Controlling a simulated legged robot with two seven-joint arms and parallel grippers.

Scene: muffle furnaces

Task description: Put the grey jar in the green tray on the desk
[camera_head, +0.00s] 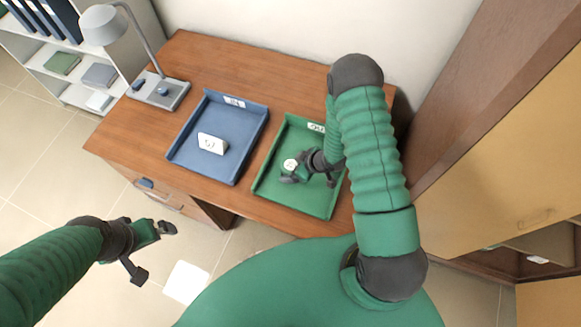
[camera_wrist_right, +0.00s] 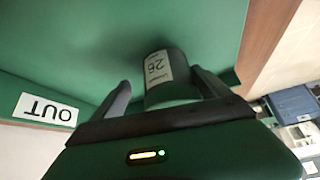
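The grey jar (camera_wrist_right: 166,70) is dark, with a white label reading 26, and is in the green tray (camera_wrist_right: 210,20). In the head view, the jar's pale marked face (camera_head: 290,165) shows beside my right gripper (camera_head: 311,182), inside the green tray (camera_head: 262,187). In the wrist view, my right gripper (camera_wrist_right: 162,88) has its fingers spread on either side of the jar, with a gap visible at the left finger. My left gripper (camera_head: 154,252) is open and empty, over the floor left of the desk.
A blue tray (camera_head: 180,150) with a white card (camera_head: 212,144) lies left of the green tray on the wooden desk (camera_head: 130,120). A grey lamp (camera_head: 150,50) stands at the desk's left back. A wooden cabinet (camera_head: 500,150) is at the right. An OUT label (camera_wrist_right: 46,111) marks the green tray.

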